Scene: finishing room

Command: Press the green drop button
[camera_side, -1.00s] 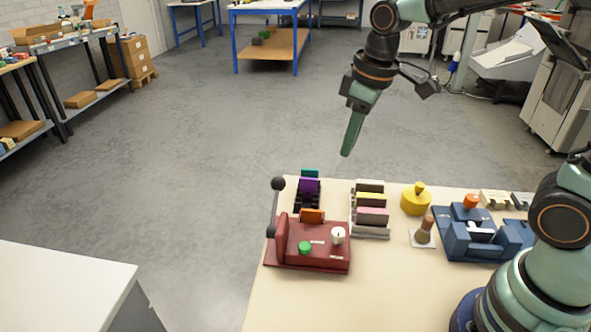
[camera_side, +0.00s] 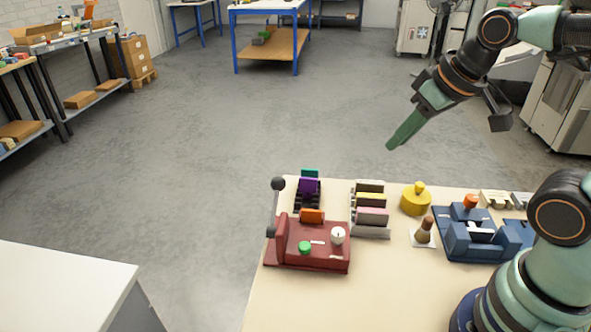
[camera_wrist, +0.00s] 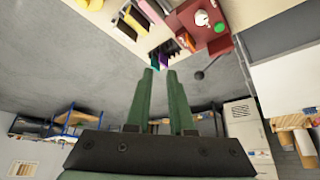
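The green button (camera_side: 305,248) sits on top of the dark red machine (camera_side: 318,262) at the front left of the bench. It also shows in the wrist view (camera_wrist: 220,27), near the top edge. My gripper (camera_side: 390,147) hangs in the air above and behind the bench's far edge, up and right of the button and well apart from it. Its green fingers tilt down to the left. In the wrist view the two fingertips (camera_wrist: 160,70) stand apart with a narrow gap and nothing between them.
A black-knobbed lever (camera_side: 278,184) rises at the machine's left, and a white knob (camera_side: 338,235) sits right of the button. A rack of coloured blocks (camera_side: 371,215), a yellow pot (camera_side: 416,200), a brush (camera_side: 425,232) and a blue fixture (camera_side: 470,245) stand right. The bench front is bare.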

